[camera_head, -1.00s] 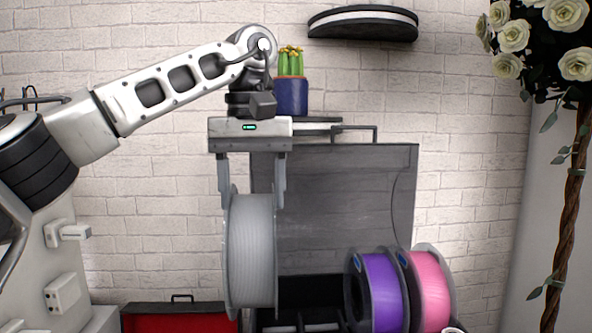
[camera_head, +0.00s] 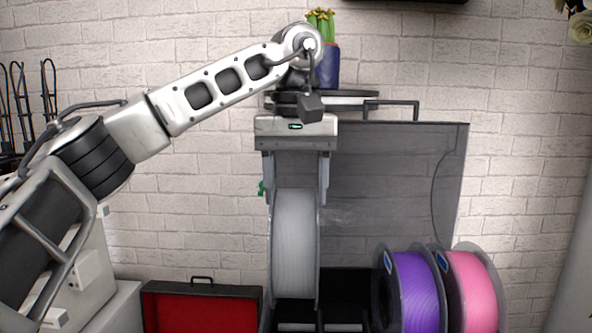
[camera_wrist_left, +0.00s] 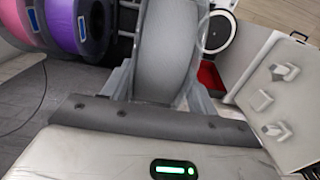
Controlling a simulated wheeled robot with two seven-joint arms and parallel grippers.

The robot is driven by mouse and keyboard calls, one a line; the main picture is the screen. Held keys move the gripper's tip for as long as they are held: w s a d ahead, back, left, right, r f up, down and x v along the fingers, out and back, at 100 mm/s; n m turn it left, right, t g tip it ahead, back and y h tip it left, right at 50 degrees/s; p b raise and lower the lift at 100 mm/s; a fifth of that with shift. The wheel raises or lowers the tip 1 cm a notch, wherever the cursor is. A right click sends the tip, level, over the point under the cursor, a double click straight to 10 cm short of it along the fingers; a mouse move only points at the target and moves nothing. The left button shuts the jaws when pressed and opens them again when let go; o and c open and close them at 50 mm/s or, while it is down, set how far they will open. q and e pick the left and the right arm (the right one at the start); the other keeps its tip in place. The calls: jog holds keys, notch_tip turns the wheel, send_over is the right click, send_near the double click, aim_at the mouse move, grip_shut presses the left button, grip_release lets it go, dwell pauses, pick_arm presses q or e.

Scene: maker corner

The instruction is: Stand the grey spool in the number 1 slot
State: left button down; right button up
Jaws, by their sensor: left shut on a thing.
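The grey spool (camera_head: 296,245) hangs upright below my left gripper (camera_head: 296,190), which is shut on its upper part. It also shows in the left wrist view (camera_wrist_left: 166,48), between the fingers of the left gripper (camera_wrist_left: 158,88). In the head view the spool's lower edge overlaps the left part of a dark open rack (camera_head: 345,300). I cannot tell whether it touches the rack or hangs in front of it. No slot number is readable. My right gripper is not in view.
A purple spool (camera_head: 415,290) and a pink spool (camera_head: 473,290) stand side by side at the rack's right. A smoky raised lid (camera_head: 395,190) is behind the grey spool. An open red-lined box (camera_head: 200,310) lies at left. A blue pot (camera_head: 328,66) stands above.

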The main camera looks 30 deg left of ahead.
pick_arm(q)
jog(key=shift+f, duration=2.15)
notch_tip(320, 180, down, 2)
jog(key=shift+f+b, duration=0.2)
jog(key=shift+b, duration=0.6)
jog(key=shift+f+b, duration=0.5)
jog(key=shift+f, duration=0.8)
jog(key=shift+f+b, duration=0.2)
jog(key=shift+b, duration=0.1)
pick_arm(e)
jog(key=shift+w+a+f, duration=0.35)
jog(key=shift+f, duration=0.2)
pick_arm(q)
jog(key=shift+f, duration=0.4)
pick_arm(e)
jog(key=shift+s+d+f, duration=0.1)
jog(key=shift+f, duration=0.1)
